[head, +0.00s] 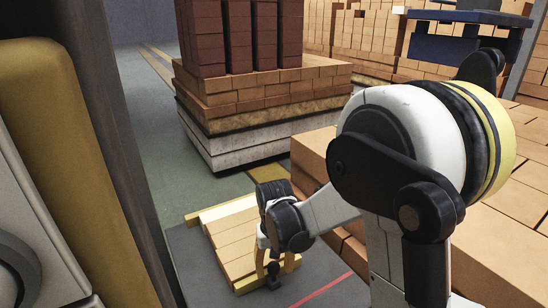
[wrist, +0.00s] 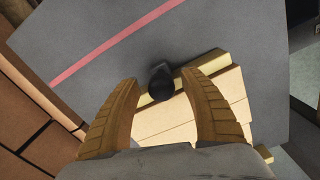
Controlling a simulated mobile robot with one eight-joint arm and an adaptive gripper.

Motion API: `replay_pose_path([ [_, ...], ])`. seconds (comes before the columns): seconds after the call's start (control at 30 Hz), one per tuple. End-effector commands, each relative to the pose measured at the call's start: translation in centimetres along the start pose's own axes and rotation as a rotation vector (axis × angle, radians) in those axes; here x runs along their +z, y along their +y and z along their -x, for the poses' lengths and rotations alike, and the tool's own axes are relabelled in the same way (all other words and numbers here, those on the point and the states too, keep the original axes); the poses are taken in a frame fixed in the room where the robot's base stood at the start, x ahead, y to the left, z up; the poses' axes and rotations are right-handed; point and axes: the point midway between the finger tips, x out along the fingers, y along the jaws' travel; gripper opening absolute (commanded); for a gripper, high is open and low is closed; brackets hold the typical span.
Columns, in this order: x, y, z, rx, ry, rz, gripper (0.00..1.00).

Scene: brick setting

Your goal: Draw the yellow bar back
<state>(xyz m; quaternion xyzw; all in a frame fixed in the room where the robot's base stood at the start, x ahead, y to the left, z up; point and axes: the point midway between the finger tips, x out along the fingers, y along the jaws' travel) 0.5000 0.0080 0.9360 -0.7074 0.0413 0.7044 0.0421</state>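The yellow bar (head: 250,284) lies along the near edge of a block of pale bricks (head: 232,245) on a dark grey board. It also shows in the wrist view (wrist: 213,61), partly hidden by a finger. A black knob (wrist: 161,83) stands at the bar; in the head view it is partly hidden by my gripper (head: 275,268). My gripper (wrist: 160,80) is open, with one tan finger on each side of the knob. The knob sits between the fingertips with visible gaps, so the fingers do not appear closed on it.
A red line (head: 322,289) crosses the grey board (head: 192,262) on the near side of the bar, with bare board around it. Large brick stacks (head: 505,210) stand close on the right. A loaded pallet (head: 245,146) stands behind. A dark post (head: 118,150) rises at left.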

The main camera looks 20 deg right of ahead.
Motion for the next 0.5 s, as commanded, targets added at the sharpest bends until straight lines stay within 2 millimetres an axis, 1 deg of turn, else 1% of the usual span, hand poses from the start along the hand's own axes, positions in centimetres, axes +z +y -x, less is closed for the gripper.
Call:
replay_pose_path([
  [0.03,0.00,0.00,-0.06,0.000,0.000,0.000,0.42],
  [0.07,0.00,0.00,-0.06,0.000,0.000,0.000,0.33],
  [0.1,0.00,0.00,-0.06,0.000,0.000,0.000,0.20],
  [0.17,0.00,0.01,-0.06,0.000,0.000,0.000,0.02],
  [0.2,0.00,0.02,-0.06,0.000,0.000,0.000,0.00],
  [0.4,0.02,0.06,-0.08,0.001,0.000,-0.001,0.00],
  [0.5,0.65,0.29,-0.07,0.001,0.000,-0.001,0.00],
])
